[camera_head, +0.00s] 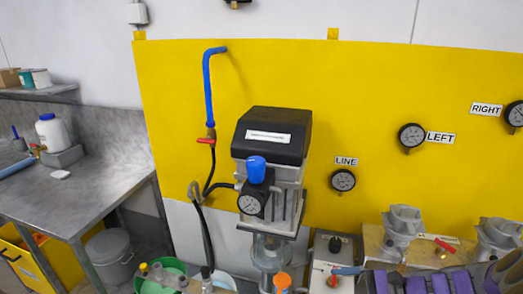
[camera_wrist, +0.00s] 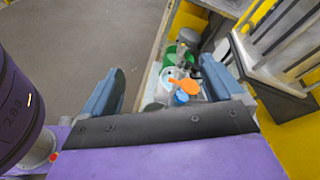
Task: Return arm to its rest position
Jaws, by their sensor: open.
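My gripper (camera_wrist: 163,68) shows in the wrist view with its two blue-grey fingers spread wide apart. Nothing is held between them. Beyond the fingers, an orange part (camera_wrist: 183,85) and a blue part (camera_wrist: 181,97) show below, apart from the fingers. In the head view, my purple arm lies across the bottom right corner, in front of the lower equipment.
A black-topped agitator unit (camera_head: 272,135) stands before the yellow panel (camera_head: 370,80). Gauges, including the left one (camera_head: 411,136), are on the panel. Grey clamps (camera_head: 402,228) stand near my arm. A metal table (camera_head: 80,190) is at left. Open floor (camera_wrist: 85,40) shows in the wrist view.

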